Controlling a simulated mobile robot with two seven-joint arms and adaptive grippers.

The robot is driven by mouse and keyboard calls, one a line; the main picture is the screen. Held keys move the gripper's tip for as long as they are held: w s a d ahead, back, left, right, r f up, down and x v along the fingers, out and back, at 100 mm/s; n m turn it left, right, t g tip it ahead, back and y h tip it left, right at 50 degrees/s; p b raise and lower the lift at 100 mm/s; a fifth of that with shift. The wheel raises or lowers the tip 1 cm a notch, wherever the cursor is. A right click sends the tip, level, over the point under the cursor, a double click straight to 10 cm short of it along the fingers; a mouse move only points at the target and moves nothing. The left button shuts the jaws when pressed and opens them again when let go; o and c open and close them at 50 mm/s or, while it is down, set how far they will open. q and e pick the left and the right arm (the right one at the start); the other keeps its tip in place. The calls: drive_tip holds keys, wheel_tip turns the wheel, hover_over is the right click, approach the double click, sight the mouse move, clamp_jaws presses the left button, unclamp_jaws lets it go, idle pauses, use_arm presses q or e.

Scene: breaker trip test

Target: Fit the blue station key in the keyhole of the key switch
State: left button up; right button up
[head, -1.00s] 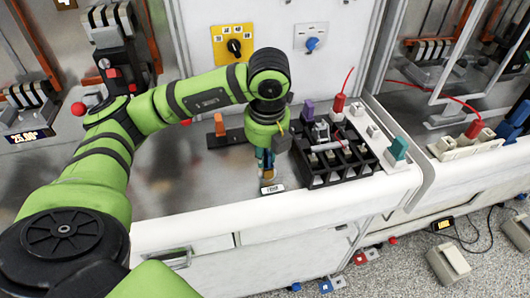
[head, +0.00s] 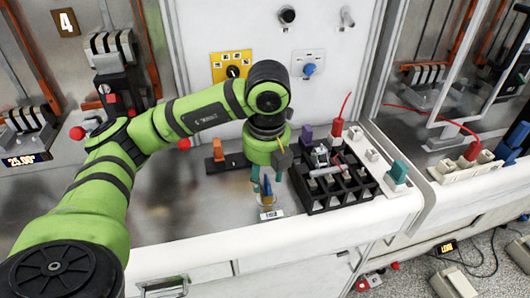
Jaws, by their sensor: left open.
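The blue station key (head: 266,188) stands upright in a small holder with a white label (head: 270,214), near the front edge of the steel bench. My left gripper (head: 267,180) points down over it. Its teal fingers are open, one on each side of the blue key; I cannot tell if they touch it. The key switch (head: 308,65) is a white plate with a round blue part, on the upright panel behind the bench. Its keyhole is too small to make out. My right gripper is not in view.
A black rack (head: 335,185) with several compartments stands just right of the gripper. A yellow selector plate (head: 232,66) is left of the key switch.

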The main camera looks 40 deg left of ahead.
use_arm(q)
wheel_tip(320, 180, up, 9)
drive_tip(key=shift+s+d+f, duration=0.15)
drive_tip(key=shift+s+d, duration=0.3)
drive_tip(key=o, duration=1.1)
wheel_tip(320, 180, up, 9)
drive_tip(key=p, duration=0.8)
drive_tip(key=shift+p, duration=0.35)
